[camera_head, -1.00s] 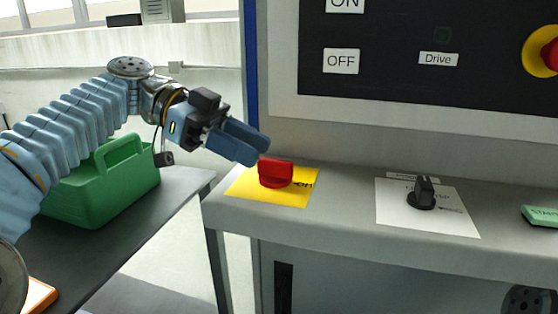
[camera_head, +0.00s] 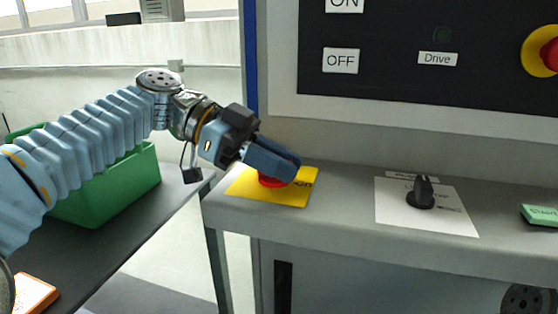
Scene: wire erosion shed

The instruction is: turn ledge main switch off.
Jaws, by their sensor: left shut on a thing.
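The ledge main switch (camera_head: 270,182) is a red rotary knob on a yellow plate (camera_head: 292,196), at the left end of the machine's grey ledge. My left gripper (camera_head: 292,172) reaches in from the left and is shut on the red knob. Its blue fingers hide most of the knob; only a low red edge shows. Part of the lettering "on" shows on the plate to the right of the fingers. The knob's exact angle is hidden. My right gripper is not in view.
A black knob (camera_head: 422,194) on a white plate and a green start button (camera_head: 541,215) sit farther right on the ledge (camera_head: 340,210). A dark panel (camera_head: 400,60) with a red emergency button rises behind. A green carrier (camera_head: 110,192) stands on the left bench.

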